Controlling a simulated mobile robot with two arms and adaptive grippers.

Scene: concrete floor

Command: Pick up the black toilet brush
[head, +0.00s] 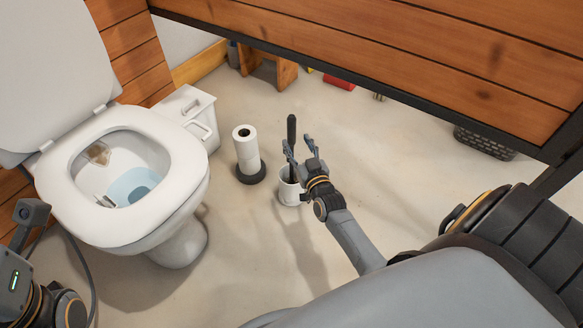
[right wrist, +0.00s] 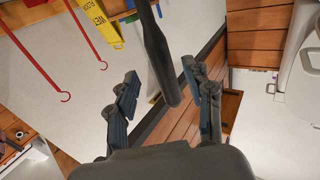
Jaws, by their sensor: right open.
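The black toilet brush (head: 291,132) stands upright in a white holder (head: 289,190) on the floor, with its handle sticking up. My right gripper (head: 299,146) is open at the handle, with a finger on either side of it in the head view. In the right wrist view the dark handle (right wrist: 161,55) comes down from the top, between and beyond the open fingertips of the right gripper (right wrist: 160,80). I cannot tell whether a finger touches it. The brush head is hidden in the holder. My left gripper is not in view; part of my left arm shows at the lower left.
A toilet (head: 185,195) with its lid up stands at left, with a white bin (head: 190,108) behind it. A toilet paper stand (head: 247,155) is just left of the holder. A wooden partition (head: 400,40) runs across the back.

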